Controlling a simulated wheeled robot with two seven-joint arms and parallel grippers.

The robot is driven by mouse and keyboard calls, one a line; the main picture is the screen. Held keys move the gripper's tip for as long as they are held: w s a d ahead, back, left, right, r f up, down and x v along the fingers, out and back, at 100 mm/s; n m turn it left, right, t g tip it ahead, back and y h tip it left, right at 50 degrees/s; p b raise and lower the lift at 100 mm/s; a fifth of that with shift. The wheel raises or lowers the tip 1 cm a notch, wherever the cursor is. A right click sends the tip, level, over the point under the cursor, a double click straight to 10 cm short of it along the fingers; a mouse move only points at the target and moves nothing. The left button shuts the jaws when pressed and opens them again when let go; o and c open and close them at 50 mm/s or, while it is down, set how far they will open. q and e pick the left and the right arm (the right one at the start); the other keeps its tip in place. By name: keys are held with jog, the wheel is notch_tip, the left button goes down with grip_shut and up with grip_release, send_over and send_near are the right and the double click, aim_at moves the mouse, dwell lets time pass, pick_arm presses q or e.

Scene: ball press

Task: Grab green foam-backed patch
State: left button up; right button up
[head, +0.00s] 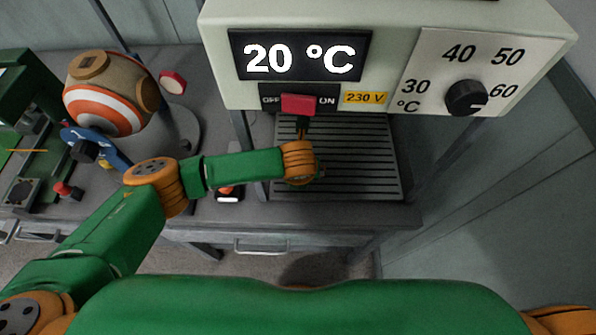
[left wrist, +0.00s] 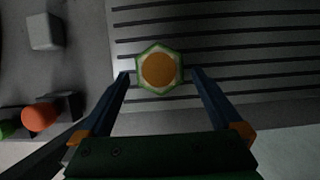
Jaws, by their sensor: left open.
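In the left wrist view, a six-sided patch (left wrist: 146,83) with a green rim, a pale ring and an orange round centre lies on the slatted grey plate (left wrist: 240,30). My left gripper (left wrist: 160,74) is open, with one finger on each side of the patch and gaps between them. In the head view, my left wrist (head: 298,162) is over the plate (head: 360,160), below the heating unit, and mostly hides the patch and the fingers. My right gripper is out of view.
The heating unit (head: 400,25) reads 20 °C and overhangs the plate, with a red switch (head: 298,104) and black dial (head: 466,97). A striped ball (head: 110,108) stands at left. A light block (left wrist: 45,32) and a red-orange round part (left wrist: 39,116) lie left of the plate.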

pick_arm(q)
jog(key=shift+w+a+f, duration=0.1)
jog(key=shift+w+f, duration=0.2)
jog(key=shift+f, duration=0.2)
jog(key=c, duration=1.3)
jog(key=shift+o, duration=0.2)
jog(key=shift+r, duration=0.15)
